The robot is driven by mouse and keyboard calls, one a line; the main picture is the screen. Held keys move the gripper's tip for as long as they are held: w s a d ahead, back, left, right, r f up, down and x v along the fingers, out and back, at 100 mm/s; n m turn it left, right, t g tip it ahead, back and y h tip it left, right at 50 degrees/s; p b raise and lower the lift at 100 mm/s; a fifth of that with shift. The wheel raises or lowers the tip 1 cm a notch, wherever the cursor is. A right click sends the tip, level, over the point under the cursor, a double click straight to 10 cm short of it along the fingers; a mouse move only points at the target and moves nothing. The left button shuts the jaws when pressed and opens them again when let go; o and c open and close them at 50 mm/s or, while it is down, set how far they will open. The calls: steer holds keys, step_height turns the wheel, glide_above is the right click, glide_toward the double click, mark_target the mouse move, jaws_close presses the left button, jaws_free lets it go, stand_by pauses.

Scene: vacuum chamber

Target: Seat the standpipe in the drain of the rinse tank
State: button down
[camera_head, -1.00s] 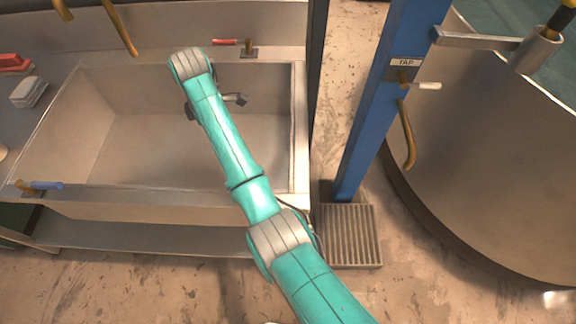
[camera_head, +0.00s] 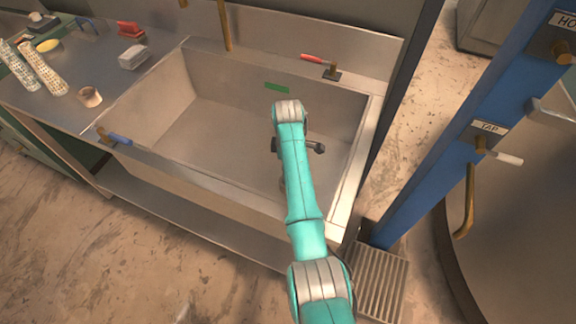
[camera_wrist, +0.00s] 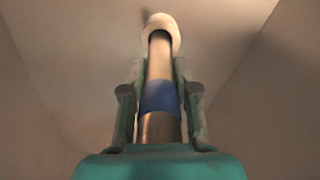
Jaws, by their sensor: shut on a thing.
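The rinse tank (camera_head: 200,125) is a deep grey metal basin, and my arm reaches down into its right part. In the wrist view my gripper (camera_wrist: 160,85) is shut on the standpipe (camera_wrist: 158,65), a copper-coloured tube with a blue band. The standpipe points away from the wrist between the two fingers. Its far end meets a pale round piece (camera_wrist: 163,25); I cannot tell whether this is the drain or part of the pipe.
A red-handled valve (camera_head: 322,60) is on the back ledge and a blue-handled one (camera_head: 115,138) at the front left. A blue post (camera_head: 480,95) with a tap stands right of the tank. The left counter (camera_head: 75,95) holds a cup and several small items.

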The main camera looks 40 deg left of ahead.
steer(key=shift+f, duration=0.35)
steer(key=c, duration=0.9)
jaws_free()
steer(key=shift+o, duration=0.2)
step_height(320, 180, up, 12)
steer(key=shift+r, duration=0.15)
